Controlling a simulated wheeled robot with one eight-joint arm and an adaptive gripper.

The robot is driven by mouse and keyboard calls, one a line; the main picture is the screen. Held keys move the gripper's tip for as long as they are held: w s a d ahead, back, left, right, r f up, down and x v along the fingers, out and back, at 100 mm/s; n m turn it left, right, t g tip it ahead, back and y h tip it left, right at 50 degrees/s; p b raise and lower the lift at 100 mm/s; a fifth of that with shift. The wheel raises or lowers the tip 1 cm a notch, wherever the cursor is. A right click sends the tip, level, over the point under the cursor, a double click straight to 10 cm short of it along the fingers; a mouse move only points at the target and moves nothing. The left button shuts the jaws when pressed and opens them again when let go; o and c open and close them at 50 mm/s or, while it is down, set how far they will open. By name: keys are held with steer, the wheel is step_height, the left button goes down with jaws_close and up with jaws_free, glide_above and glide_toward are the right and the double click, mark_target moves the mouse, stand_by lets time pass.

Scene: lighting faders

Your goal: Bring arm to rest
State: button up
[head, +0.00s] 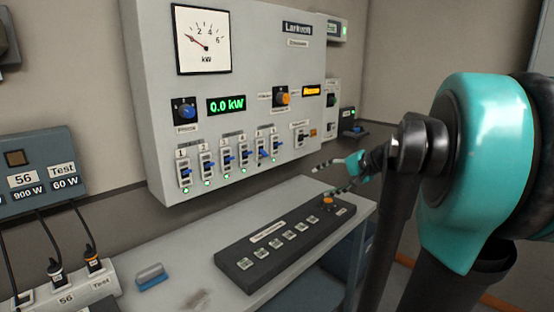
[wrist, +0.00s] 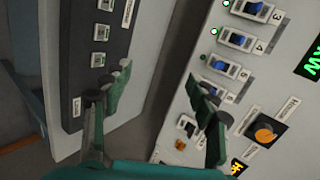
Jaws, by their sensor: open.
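My gripper (head: 336,178) is to the right of the wall panel's lower edge, above the right end of the table. In the wrist view my gripper (wrist: 160,105) has its two fingers spread wide, with nothing between them. The wall panel (head: 150,100) carries a row of blue faders (head: 228,158), an orange knob (head: 282,97) and a green display reading 0.0 kW (head: 226,105). A dark button console (head: 290,240) lies on the table below. My gripper appears apart from both the panel and the console. In the head view my arm covers much of the right side.
The grey table (head: 205,225) stands under the panel, with a blue brush-like block (head: 151,276) on it. A power strip (head: 75,285) with plugged cables sits at the lower left. A blue-grey box (head: 35,165) hangs on the left wall. Small boxes (head: 348,122) are mounted right of the panel.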

steer(key=s+d+f+n+g+h, duration=0.1)
steer(key=s+d+f+n+h, duration=0.1)
steer(key=s+f, duration=0.8)
steer(key=s+d+f+n+g+h, duration=0.1)
steer(key=s+f+n+h, duration=0.4)
steer(key=s+f, duration=0.5)
step_height(320, 180, down, 6)
steer(key=shift+s+d+f+g+h, duration=0.1)
steer(key=shift+s+d+g+h, duration=0.2)
steer(key=shift+h, duration=0.6)
steer(key=shift+w, duration=0.15)
steer(key=shift+c, duration=0.2)
